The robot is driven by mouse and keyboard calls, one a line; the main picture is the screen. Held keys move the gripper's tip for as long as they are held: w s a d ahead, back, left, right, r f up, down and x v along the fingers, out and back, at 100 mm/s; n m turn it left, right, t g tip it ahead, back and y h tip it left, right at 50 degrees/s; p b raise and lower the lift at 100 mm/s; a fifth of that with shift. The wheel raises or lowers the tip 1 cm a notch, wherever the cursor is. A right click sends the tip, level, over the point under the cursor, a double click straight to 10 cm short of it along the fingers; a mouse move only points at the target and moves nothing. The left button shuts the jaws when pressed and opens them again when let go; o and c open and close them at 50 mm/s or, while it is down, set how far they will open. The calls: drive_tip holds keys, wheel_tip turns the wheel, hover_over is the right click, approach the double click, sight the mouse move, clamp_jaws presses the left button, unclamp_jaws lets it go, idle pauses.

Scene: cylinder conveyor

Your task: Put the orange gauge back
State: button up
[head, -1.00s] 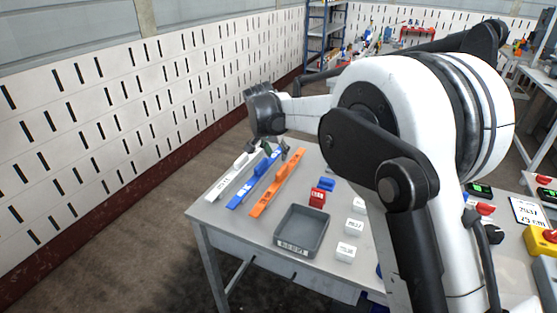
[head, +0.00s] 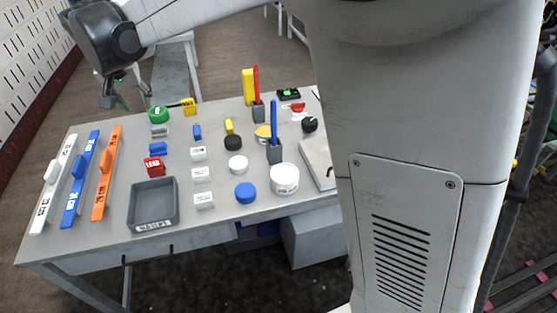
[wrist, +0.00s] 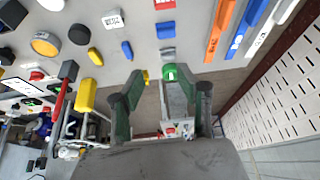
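The orange gauge (head: 106,178) lies flat on the grey table, at the right of a row of three long gauges. The blue gauge (head: 77,190) and the white gauge (head: 50,192) lie to its left, roughly parallel and apart from it. My gripper (head: 115,100) is raised near the table's far left edge, clear of the gauges. In the wrist view its green-grey fingers (wrist: 167,92) stand apart with nothing held between them. The orange gauge also shows in the wrist view (wrist: 218,35), at the upper right, away from the fingers.
A grey tray (head: 153,226) stands right of the orange gauge, near the front edge. A red block (head: 154,167), white labelled blocks (head: 202,175), a green round part (head: 158,114) and pen holders (head: 275,152) occupy the table. A slotted wall (head: 18,70) rises at left.

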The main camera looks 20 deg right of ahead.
drive_tip(key=s+d+r+t, duration=0.1)
drive_tip(key=s+d+r, duration=0.1)
drive_tip(key=s+d, duration=0.65)
drive_tip(key=s+d+r, duration=0.3)
drive_tip(key=s+d, duration=0.3)
drive_tip(key=d, duration=0.5)
drive_tip(key=s+d+f, duration=0.4)
drive_tip(key=s+d, duration=0.1)
drive_tip(key=s, duration=0.3)
drive_tip(key=s+d+f+t, duration=0.1)
drive_tip(key=s+d+f, duration=0.2)
drive_tip(key=s, duration=0.6)
drive_tip(key=shift+s+d+f+n, duration=0.3)
drive_tip(key=shift+d+f, duration=0.1)
drive_tip(key=shift+d, duration=0.85)
